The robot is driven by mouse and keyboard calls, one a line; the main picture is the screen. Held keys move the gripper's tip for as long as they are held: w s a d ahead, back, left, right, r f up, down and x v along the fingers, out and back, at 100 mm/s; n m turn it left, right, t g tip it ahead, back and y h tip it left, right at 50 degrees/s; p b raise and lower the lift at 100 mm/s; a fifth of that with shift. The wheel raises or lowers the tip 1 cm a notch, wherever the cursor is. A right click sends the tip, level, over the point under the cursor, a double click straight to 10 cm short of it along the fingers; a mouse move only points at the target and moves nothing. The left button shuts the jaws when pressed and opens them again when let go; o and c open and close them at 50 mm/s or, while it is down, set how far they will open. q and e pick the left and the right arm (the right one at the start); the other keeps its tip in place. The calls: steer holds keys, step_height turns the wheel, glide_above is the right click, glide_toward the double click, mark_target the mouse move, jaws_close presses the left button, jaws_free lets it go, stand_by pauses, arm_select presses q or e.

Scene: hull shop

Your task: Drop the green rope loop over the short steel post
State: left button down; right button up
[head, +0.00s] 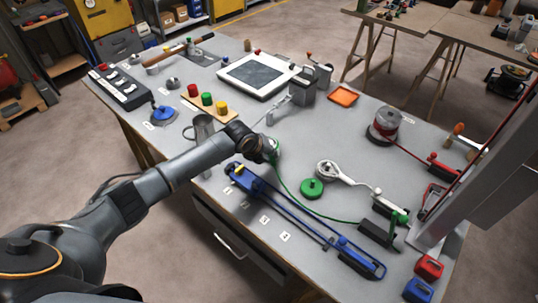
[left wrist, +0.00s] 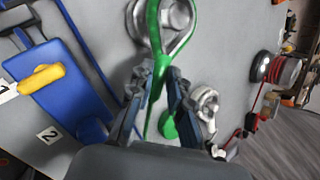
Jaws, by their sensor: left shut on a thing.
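My left gripper (head: 266,150) is above the workbench and shut on the green rope loop, close to the loop's narrow end. The left wrist view shows the fingertips (left wrist: 160,76) pinching the green rope loop (left wrist: 184,42), which opens out ahead of them. A round steel post top (left wrist: 176,14) shows inside the loop's outline in that view. I cannot tell whether the loop is around the post or above it. In the head view my gripper hides most of that spot. The green rope (head: 300,200) trails right to a green fitting (head: 398,217). My right gripper is not in view.
A blue clamp-like tool (head: 290,212) lies along the front edge. A green disc (head: 311,188) and a silver fitting (head: 327,171) lie right of the gripper. A red spool (head: 384,122) stands farther right. A grey mug (head: 203,128) stands close behind my arm.

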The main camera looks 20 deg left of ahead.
arm_select(q)
steer(key=shift+f+b, duration=0.75)
steer(key=shift+f, duration=0.45)
stand_by(0.4)
steer(key=c, duration=1.2)
jaws_free()
steer(key=shift+o, duration=0.6)
steer(key=o, duration=0.3)
steer(key=shift+r, duration=0.1)
step_height(320, 180, up, 8)
steer(key=p, duration=0.6)
steer(key=shift+p, duration=0.4)
